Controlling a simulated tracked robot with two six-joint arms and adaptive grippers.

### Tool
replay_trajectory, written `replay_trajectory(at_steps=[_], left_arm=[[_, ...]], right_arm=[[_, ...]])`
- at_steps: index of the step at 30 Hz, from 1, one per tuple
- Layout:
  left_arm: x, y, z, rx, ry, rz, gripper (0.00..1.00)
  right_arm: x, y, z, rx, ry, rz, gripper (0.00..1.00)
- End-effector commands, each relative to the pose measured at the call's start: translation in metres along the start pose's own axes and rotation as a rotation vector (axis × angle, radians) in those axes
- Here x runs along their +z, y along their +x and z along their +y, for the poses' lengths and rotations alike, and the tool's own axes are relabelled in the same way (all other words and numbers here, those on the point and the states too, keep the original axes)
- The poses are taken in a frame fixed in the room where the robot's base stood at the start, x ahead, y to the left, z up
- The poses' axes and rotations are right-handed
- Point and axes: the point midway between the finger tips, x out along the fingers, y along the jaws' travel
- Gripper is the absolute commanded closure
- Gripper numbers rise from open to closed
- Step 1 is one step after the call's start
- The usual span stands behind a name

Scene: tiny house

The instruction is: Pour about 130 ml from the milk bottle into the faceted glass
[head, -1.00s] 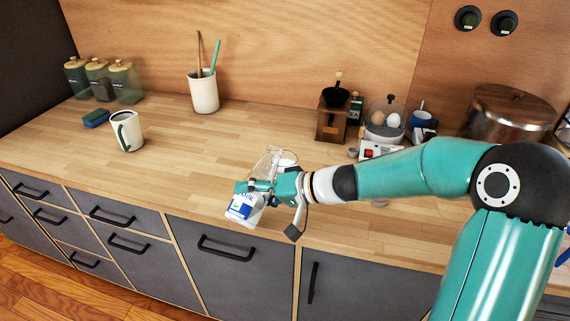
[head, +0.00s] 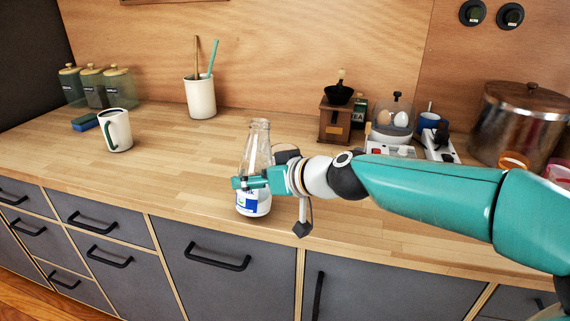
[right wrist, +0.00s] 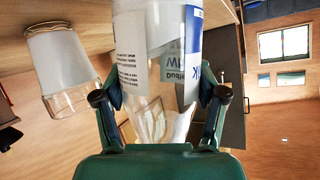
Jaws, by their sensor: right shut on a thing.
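The milk bottle (head: 256,160) is clear with a blue and white label, held near upright at the front of the counter. My right gripper (head: 250,183) is shut around its body. In the right wrist view the bottle (right wrist: 160,50) stands between the two fingers (right wrist: 160,105); its neck looks clear, and the label hides much of the inside. The faceted glass (right wrist: 60,60) is beside the bottle in that view, apart from it, with white milk filling much of it and a clear band near the rim. In the head view my right arm hides most of the glass. My left gripper is not in view.
A white mug (head: 118,132), a blue sponge (head: 85,122) and lidded jars (head: 92,88) stand at left. A utensil cup (head: 200,97), coffee grinder (head: 335,122), egg cooker (head: 391,120) and large pot (head: 510,128) stand along the back. The counter's middle left is clear.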

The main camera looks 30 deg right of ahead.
Motion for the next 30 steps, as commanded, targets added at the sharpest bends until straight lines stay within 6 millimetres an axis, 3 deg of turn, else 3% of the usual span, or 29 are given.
replay_trajectory(at_steps=[9, 30], left_arm=[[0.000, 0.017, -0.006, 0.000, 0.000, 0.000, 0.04], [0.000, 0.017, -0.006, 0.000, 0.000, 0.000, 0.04]], right_arm=[[-0.001, 0.002, 0.005, 0.076, -0.178, 0.057, 0.99], [-0.002, 0.002, 0.006, 0.086, -0.200, 0.063, 0.99]])
